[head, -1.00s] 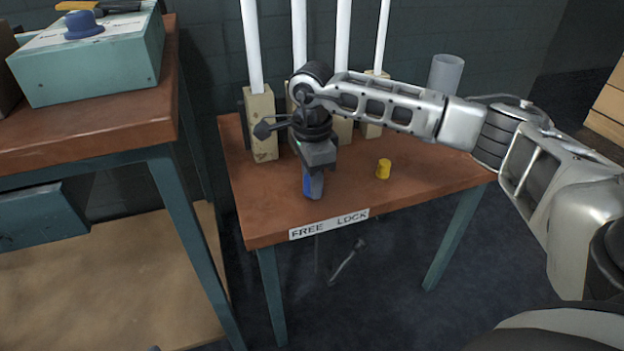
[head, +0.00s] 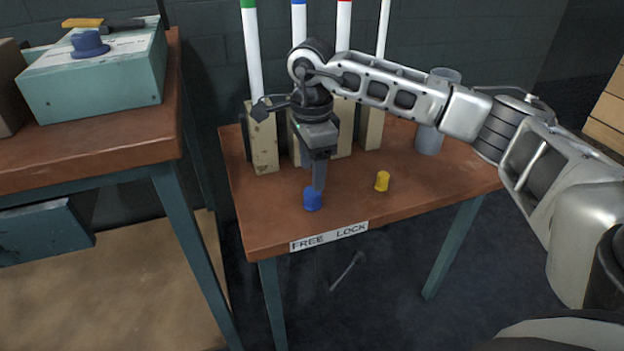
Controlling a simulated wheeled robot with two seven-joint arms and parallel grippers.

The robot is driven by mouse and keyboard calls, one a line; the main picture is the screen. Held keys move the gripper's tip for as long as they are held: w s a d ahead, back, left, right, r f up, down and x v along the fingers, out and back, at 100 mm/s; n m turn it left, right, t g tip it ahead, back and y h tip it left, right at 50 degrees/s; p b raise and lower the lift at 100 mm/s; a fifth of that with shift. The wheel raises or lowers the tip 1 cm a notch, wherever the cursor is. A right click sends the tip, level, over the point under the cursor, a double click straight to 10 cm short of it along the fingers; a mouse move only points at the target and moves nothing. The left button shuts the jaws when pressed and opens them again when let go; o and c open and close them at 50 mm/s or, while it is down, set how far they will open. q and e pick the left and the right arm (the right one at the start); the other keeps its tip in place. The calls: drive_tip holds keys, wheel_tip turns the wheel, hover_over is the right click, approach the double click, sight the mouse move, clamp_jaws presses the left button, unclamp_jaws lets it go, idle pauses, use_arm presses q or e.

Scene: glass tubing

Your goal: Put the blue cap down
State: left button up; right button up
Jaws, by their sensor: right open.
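The blue cap (head: 312,199) stands on the small brown table (head: 420,186), near its front edge, above the FREE LOCK label. My right gripper (head: 318,186) points down just above the cap, its jaws open. The fingers are seen nearly edge-on, and their tips are at or just above the top of the cap; I cannot tell whether they touch it. My left gripper is not in view.
A yellow cap (head: 382,181) stands to the right. Several white tubes in wooden blocks (head: 263,140) and a grey cylinder (head: 430,138) stand behind. On the left bench is a teal box (head: 95,85) with a blue knob (head: 90,44). The table's front right is clear.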

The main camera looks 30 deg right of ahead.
sight(312, 191)
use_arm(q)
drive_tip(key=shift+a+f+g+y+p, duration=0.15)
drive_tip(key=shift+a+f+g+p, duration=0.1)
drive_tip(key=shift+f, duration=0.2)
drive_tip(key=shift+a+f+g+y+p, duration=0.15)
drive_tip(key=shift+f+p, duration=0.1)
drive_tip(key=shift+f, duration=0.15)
use_arm(e)
wheel_tip(312, 191, up, 6)
drive_tip(key=shift+f, duration=0.15)
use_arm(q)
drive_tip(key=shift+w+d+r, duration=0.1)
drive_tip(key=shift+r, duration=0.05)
